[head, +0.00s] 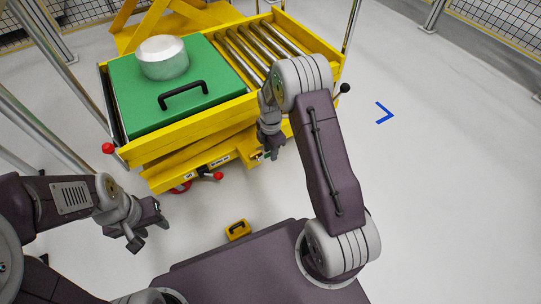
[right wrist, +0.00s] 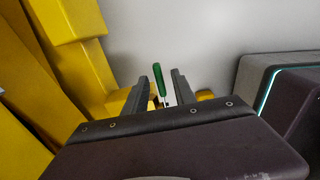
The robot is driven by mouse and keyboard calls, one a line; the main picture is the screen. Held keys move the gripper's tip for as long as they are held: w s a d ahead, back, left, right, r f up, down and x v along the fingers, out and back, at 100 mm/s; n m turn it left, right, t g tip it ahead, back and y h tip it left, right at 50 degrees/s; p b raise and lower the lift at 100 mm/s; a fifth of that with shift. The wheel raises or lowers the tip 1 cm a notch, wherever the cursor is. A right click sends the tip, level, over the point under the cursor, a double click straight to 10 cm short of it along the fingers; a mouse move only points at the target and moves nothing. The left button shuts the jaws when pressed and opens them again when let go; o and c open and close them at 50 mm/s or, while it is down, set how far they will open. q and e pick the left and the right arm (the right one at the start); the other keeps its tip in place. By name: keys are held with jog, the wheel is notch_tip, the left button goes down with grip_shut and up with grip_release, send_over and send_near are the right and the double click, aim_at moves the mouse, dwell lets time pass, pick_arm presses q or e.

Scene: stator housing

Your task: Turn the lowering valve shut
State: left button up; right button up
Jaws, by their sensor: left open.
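A lever with a green handle (right wrist: 159,80) shows in the right wrist view, between the two fingers of my right gripper (right wrist: 160,90). I take it for the lowering valve. There is a gap on each side of the handle, so the fingers look open and apart from it. In the head view my right gripper (head: 270,147) hangs at the front right side of the yellow lift table (head: 200,139), hiding most of the valve. My left gripper (head: 145,228) is open and empty, in front of the table's left end.
A green box (head: 215,91) with a black handle and a pale round part (head: 162,58) sits on the lift table beside rollers (head: 262,58). A small yellow case (head: 237,230) lies on the floor. Floor at right is clear.

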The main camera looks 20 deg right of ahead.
jog(key=shift+r, duration=0.15)
grip_shut()
dwell(1.3)
